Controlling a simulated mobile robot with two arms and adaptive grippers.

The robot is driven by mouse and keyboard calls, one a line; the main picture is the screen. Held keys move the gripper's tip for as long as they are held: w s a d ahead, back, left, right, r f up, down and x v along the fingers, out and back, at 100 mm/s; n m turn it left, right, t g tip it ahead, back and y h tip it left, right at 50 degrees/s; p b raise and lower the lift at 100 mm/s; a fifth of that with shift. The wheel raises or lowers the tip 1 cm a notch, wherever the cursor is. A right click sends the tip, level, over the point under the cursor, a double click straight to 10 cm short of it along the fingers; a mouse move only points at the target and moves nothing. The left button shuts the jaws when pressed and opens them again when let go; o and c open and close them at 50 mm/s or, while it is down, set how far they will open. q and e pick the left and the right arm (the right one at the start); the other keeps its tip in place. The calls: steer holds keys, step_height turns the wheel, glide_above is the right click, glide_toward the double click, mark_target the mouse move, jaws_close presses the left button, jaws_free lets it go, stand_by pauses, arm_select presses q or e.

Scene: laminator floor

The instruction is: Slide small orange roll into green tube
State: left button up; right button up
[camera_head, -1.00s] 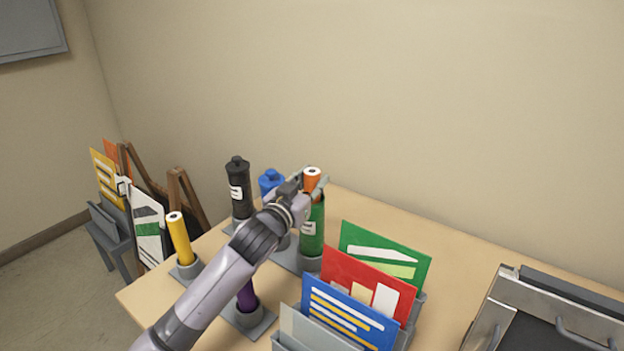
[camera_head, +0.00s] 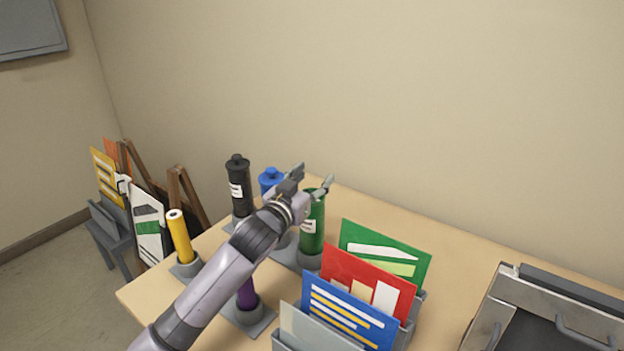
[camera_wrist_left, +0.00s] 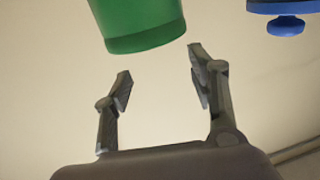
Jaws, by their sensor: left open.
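The green tube (camera_head: 312,225) stands upright in a grey holder on the table. It also shows in the left wrist view (camera_wrist_left: 140,22), at the top. The small orange roll is not visible in either current view; the inside of the green tube is hidden. My right gripper is out of view.
A black tube (camera_head: 238,188) and a blue-capped tube (camera_head: 270,178) stand left of the green one. A yellow roll (camera_head: 180,238) and a purple roll (camera_head: 247,295) stand in holders. A folder rack (camera_head: 408,335) and a machine (camera_head: 560,318) are to the right.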

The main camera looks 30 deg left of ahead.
arm_select(q)
step_height(320, 180, up, 10)
stand_by(0.4)
steer(key=shift+s+f, duration=0.1)
steer(key=shift+f, duration=0.1)
stand_by(0.7)
